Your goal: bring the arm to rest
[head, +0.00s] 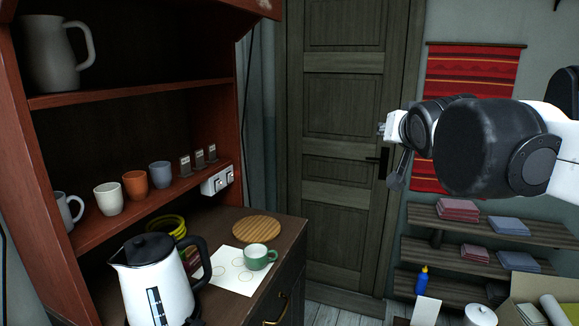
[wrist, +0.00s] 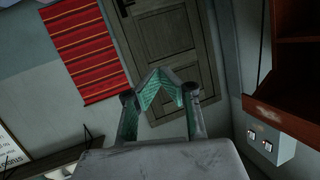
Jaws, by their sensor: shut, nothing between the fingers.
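My gripper (wrist: 160,76) shows in the wrist view with its two green-lined fingertips meeting in a peak. It is shut and holds nothing. In the head view my arm reaches in from the right edge, raised in the air in front of the door (head: 335,150). The arm is well to the right of the cabinet (head: 120,95) and touches nothing that I can see. The fingers are hard to make out in the head view.
A white kettle (head: 155,285), a green cup (head: 258,257) on a paper sheet and a round wooden board (head: 257,229) stand on the counter. Cups line the shelf above. Low wall shelves (head: 485,218) stand below my arm.

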